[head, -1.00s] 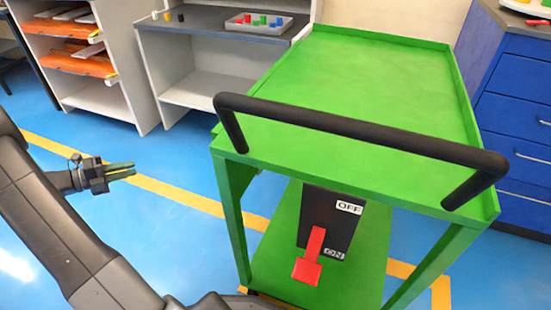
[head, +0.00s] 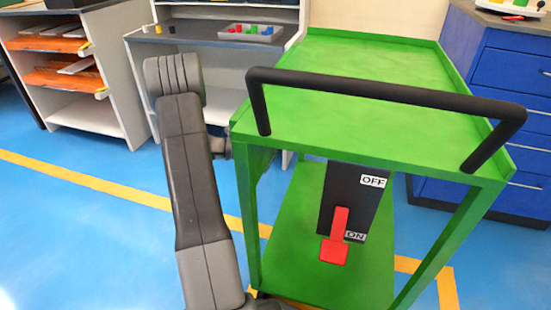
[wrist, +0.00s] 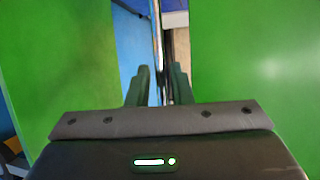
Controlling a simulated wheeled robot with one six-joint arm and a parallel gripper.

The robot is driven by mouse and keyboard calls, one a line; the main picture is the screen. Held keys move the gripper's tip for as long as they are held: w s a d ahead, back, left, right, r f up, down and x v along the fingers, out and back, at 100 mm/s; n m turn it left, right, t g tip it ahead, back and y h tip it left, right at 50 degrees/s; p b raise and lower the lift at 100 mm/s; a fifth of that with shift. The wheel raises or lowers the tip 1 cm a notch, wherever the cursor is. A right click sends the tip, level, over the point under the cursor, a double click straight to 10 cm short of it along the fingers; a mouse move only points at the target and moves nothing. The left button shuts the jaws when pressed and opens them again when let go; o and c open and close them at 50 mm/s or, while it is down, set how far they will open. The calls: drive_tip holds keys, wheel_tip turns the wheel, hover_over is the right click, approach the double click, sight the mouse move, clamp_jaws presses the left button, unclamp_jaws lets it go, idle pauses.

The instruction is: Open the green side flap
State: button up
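The green cart (head: 370,75) stands at the right of the head view, with a black handle bar (head: 390,90) across its near end. I cannot clearly make out a separate side flap in the head view. My gripper is hidden there behind my arm and the cart's left side. In the wrist view, my gripper (wrist: 160,72) shows two dark green fingers with a gap between them, and nothing is clearly held. Large green surfaces fill the left (wrist: 60,60) and right (wrist: 245,60) of that view. I cannot tell which is the flap.
A black switch box (head: 350,205) with a red lever (head: 336,238) near the ON label is at the cart's lower level. Grey shelving (head: 215,62) with a tray of coloured pieces stands behind my arm. Blue drawers (head: 500,75) are at right. The left floor is clear.

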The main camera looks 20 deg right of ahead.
drive_tip(key=shift+x, duration=1)
clamp_jaws()
